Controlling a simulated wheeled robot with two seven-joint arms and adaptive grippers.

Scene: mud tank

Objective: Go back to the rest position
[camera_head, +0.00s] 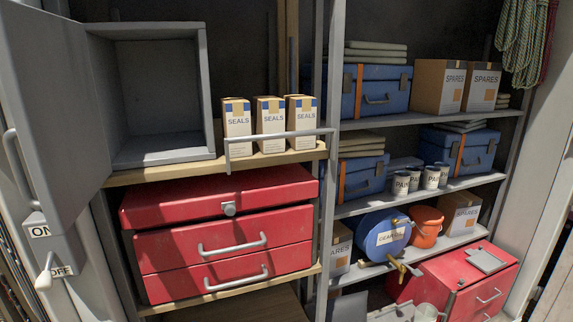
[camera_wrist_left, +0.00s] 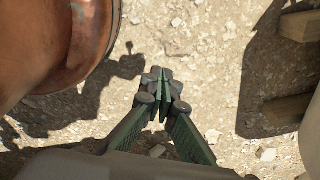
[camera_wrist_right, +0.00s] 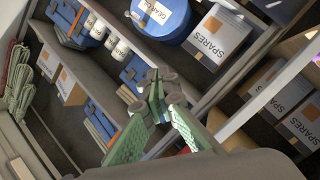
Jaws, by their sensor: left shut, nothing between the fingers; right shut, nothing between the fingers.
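My left gripper (camera_wrist_left: 160,82) shows in the left wrist view. Its green fingers are closed together with nothing between them, above pale stony ground. My right gripper (camera_wrist_right: 156,84) shows in the right wrist view. Its fingers are also closed and empty, with the shelves of boxes and paint tins behind it. I cannot tell how far it is from them. I make out neither gripper in the head view.
The head view shows shelves with an open grey cabinet (camera_head: 205,95), SEALS boxes (camera_head: 270,126), a red drawer chest (camera_head: 220,215) and a blue drum (camera_head: 383,233). The cabinet door (camera_head: 55,100) stands open at left. A rusty copper-coloured round thing (camera_wrist_left: 75,40) is beside my left gripper.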

